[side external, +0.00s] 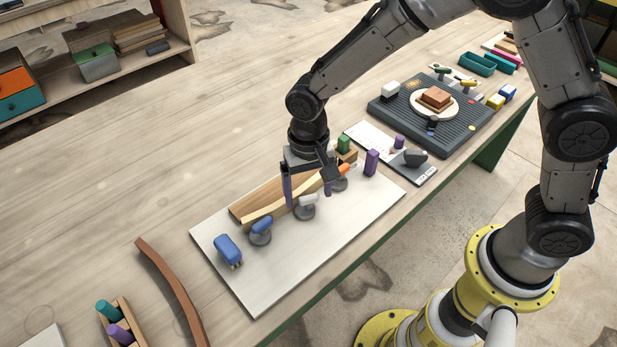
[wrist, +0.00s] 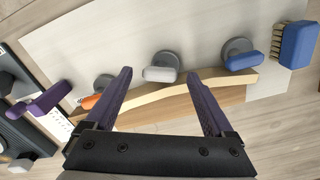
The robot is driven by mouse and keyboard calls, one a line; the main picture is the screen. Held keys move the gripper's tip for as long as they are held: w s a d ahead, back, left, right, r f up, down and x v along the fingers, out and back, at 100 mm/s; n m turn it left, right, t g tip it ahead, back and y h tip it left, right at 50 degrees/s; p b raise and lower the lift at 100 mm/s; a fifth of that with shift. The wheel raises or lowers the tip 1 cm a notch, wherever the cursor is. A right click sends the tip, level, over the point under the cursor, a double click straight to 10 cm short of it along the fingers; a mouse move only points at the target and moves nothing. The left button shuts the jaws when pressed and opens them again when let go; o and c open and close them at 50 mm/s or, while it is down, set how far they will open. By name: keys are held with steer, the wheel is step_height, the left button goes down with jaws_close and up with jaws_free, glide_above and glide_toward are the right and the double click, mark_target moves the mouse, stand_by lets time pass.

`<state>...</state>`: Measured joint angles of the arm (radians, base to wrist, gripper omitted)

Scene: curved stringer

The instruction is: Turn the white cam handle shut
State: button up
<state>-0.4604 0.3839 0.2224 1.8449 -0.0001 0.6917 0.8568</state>
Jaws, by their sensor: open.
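The white cam handle (side external: 309,199) sits on a round grey base on the pale board, beside the curved wooden strip (side external: 262,216). In the wrist view the white handle (wrist: 160,74) lies roughly along the strip (wrist: 165,92), its base on the side away from the strip. My gripper (side external: 308,193) is open and points down over the strip at this handle. In the wrist view the purple fingers of my gripper (wrist: 159,80) appear on either side of the handle, apart from it. Whether the fingertips reach handle height I cannot tell.
A blue cam handle (side external: 262,225) and an orange one (side external: 344,170) stand along the same strip. A blue brush (side external: 228,249) lies at the board's left end. The board's front is clear.

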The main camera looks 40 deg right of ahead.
mark_target(312, 196)
step_height(312, 196, up, 14)
steer(key=shift+f, duration=0.15)
stand_by(0.4)
steer(key=shift+n, duration=0.3)
steer(key=c, duration=0.5)
steer(key=shift+n, duration=0.6)
steer(key=shift+c, duration=1.1)
steer(key=shift+n, duration=1)
steer(key=shift+c, duration=0.6)
steer(key=f+n, duration=1.4)
steer(key=shift+s+d, duration=0.15)
steer(key=shift+d, duration=0.2)
